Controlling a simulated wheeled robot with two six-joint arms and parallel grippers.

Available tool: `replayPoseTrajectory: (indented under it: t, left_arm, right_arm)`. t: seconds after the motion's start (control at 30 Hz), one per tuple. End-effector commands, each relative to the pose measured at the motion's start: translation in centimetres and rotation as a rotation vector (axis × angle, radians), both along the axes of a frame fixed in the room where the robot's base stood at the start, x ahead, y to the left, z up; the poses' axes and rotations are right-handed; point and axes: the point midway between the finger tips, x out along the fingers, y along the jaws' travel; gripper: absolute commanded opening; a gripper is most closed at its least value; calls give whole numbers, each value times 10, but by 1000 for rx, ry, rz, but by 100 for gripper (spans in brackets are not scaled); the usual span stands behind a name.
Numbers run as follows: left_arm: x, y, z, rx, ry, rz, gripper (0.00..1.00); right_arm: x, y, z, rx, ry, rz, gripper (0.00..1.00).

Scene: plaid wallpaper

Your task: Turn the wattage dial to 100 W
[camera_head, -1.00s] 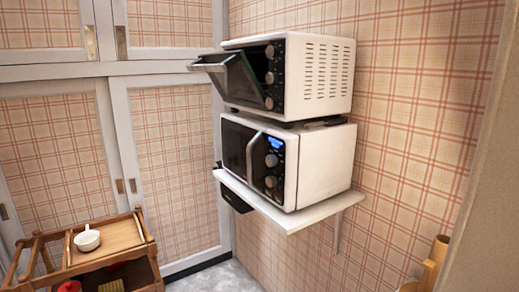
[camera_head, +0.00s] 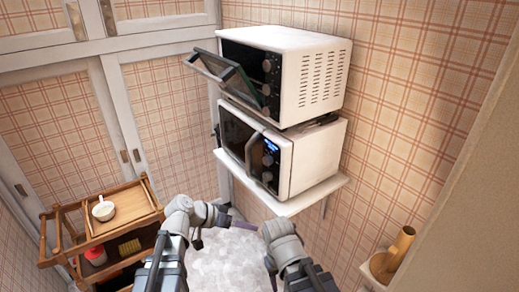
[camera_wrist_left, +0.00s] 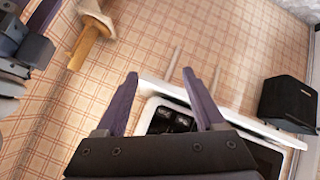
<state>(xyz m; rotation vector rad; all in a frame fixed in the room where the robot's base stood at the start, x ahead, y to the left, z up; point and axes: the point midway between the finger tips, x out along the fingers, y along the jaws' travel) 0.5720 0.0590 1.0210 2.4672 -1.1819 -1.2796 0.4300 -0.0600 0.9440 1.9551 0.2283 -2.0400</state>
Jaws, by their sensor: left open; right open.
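The white microwave (camera_head: 316,158) sits on a wall shelf in the head view. Its dark front panel has a lit blue display (camera_head: 270,147) and dials, an upper dial (camera_head: 268,160) and a lower dial (camera_head: 267,177). Their markings are too small to read. My left gripper (camera_head: 217,228) is below and in front of the microwave, apart from it. Its two fingers are spread and empty in the left wrist view (camera_wrist_left: 159,76), with part of the microwave behind them. My right gripper (camera_head: 272,268) is low in the head view, mostly hidden by its own arm, below the microwave.
A white toaster oven (camera_head: 316,75) stands above the microwave, its door (camera_head: 228,72) hanging open. The shelf (camera_head: 310,197) edge juts out. A wooden cart (camera_head: 125,215) with a white cup (camera_head: 103,210) stands at left. A wooden vase (camera_head: 399,248) is at right.

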Motion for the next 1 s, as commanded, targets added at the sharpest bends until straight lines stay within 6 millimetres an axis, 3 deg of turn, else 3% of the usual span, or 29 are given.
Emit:
replayPoseTrajectory:
  t: [0.03,0.2,0.4,0.7,1.0]
  left_arm:
    - [14,-3,21,-70,-90,-16,70]
    - [48,-4,84,-262,-396,-31,70]
    - [69,10,131,-370,-622,10,70]
    - [75,12,144,-394,-684,27,70]
    - [100,-22,143,-394,-682,23,70]
  right_arm:
    - [0,0,3,0,0,0,50]
    - [0,0,2,0,0,0,50]
    - [0,0,2,0,0,0,50]
    - [0,0,2,0,0,0,50]
    - [0,0,2,0,0,0,50]
